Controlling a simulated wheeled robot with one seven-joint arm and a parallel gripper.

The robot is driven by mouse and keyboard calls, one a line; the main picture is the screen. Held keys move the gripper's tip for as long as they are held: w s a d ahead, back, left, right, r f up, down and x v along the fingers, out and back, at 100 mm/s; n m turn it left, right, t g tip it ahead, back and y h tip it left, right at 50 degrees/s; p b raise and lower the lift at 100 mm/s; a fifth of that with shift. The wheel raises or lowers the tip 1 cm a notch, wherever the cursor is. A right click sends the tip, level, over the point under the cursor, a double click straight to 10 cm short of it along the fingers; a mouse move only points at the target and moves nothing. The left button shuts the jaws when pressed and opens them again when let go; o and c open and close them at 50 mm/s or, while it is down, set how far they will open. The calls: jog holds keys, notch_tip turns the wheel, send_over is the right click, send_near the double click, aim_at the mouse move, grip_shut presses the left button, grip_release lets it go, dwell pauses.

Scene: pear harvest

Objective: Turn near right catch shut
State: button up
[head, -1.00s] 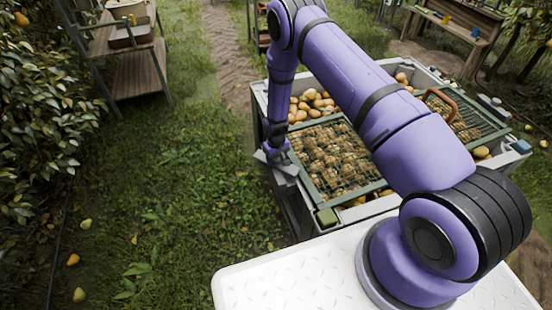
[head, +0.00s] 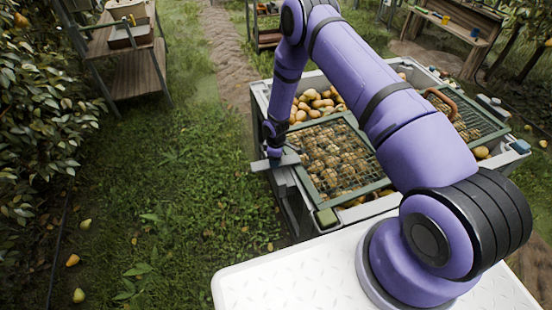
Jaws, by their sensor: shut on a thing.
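A pale crate (head: 380,213) full of pears stands in front of my base, with a green-framed mesh lid (head: 352,196) over it. My gripper (head: 274,164) points down at the crate's left rim, beside the lid's left edge. It is shut on a small catch there; the jaws and wrist hide most of the catch, so its exact angle cannot be told. An olive-green block (head: 327,217) sits at the lid's near left corner, apart from my gripper. A blue piece (head: 520,146) shows at the crate's right corner.
A brown curved handle (head: 441,98) rises from the lid on the right. A wooden shelf stand (head: 137,72) is at the upper left and a bench (head: 455,27) at the upper right. Grass left of the crate is open, with a few fallen pears (head: 72,260).

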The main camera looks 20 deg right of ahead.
jog(key=shift+n, duration=0.5)
jog(key=o, duration=1.3)
jog(key=shift+r, duration=0.1)
notch_tip(320, 180, up, 11)
jog(key=shift+f, duration=0.2)
